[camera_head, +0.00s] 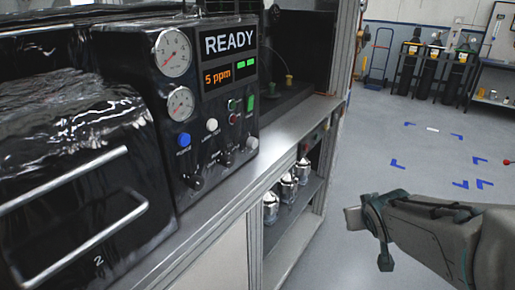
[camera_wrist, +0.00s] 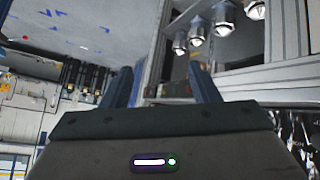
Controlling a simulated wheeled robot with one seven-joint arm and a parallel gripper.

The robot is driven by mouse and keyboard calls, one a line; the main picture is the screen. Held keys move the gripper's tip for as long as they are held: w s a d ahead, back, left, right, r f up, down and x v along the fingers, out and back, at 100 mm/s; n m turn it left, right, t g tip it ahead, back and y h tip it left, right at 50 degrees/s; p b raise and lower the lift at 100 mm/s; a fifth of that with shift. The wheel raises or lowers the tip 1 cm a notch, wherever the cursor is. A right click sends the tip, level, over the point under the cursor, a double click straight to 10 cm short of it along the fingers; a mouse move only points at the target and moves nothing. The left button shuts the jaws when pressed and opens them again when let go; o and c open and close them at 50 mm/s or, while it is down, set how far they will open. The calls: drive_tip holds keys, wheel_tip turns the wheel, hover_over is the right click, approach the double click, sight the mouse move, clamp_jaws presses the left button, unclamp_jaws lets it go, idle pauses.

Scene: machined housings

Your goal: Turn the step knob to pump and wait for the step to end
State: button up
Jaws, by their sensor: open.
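The black control panel (camera_head: 215,120) stands at the left of the head view. Its screen (camera_head: 230,55) reads READY and 5 ppm. My gripper (camera_head: 368,238) is at the lower right, well apart from the panel, in front of the bench. In the wrist view my gripper (camera_wrist: 163,88) has its two fingers apart with nothing between them.
A metal bench ledge (camera_head: 290,130) runs below the panel. Several shiny housings (camera_head: 288,187) stand on the shelf beneath. A chamber with metal handles (camera_head: 75,190) juts out at the left. Gas cylinders (camera_head: 432,68) stand at the back. The marked floor (camera_head: 430,150) is clear.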

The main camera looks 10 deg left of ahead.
drive_tip(key=w+a+n+t+y, duration=0.2)
drive_tip(key=w+a+n+y, duration=0.1)
drive_tip(key=w+a, duration=0.25)
drive_tip(key=n+g+y+p, duration=0.2)
drive_tip(key=n+g+y, duration=0.2)
drive_tip(key=n+y, duration=0.7)
approach(231, 162)
drive_tip(key=w+a+m+y, duration=0.1)
drive_tip(key=a, duration=0.1)
drive_tip(key=w+a+f+m+y+p, duration=0.1)
drive_tip(key=a, duration=0.1)
drive_tip(key=w+a+f+m+y, duration=0.1)
drive_tip(key=w+a, duration=0.1)
drive_tip(key=a, duration=0.1)
drive_tip(key=shift+a+f+p, duration=0.1)
drive_tip(key=shift+f+p, duration=0.1)
drive_tip(key=shift+p, duration=0.1)
drive_tip(key=shift+c, duration=0.3)
drive_tip(key=c, duration=0.9)
drive_tip(key=shift+m, duration=0.3)
